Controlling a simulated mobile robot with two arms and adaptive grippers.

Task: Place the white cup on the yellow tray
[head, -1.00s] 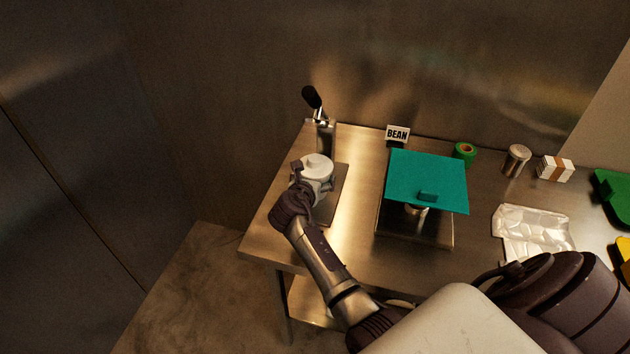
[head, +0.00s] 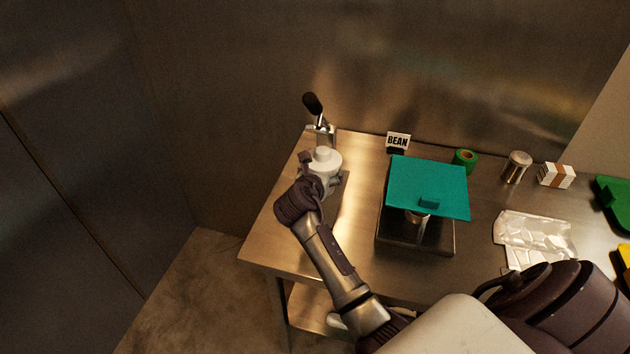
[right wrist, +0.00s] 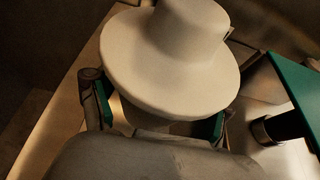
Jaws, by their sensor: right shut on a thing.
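The white cup (head: 323,161) is at the left end of the steel table, in front of the metal press, and appears raised above the press base. In the right wrist view the cup (right wrist: 175,60) has a wide round rim and a narrower knob-like top. My right gripper (head: 320,178) is shut on its body below the rim; its green finger pads (right wrist: 157,122) are on both sides. The cup's underside is hidden. A yellow piece (head: 625,262), possibly the yellow tray, is cut off at the right edge. My left gripper is not in view.
The press (head: 320,130) with a black-knobbed lever stands behind the cup. A teal panel (head: 428,185) sits over a metal box to the right. Farther right are green tape (head: 465,159), a metal shaker (head: 516,166), a clear package (head: 535,236) and a green tray (head: 612,200).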

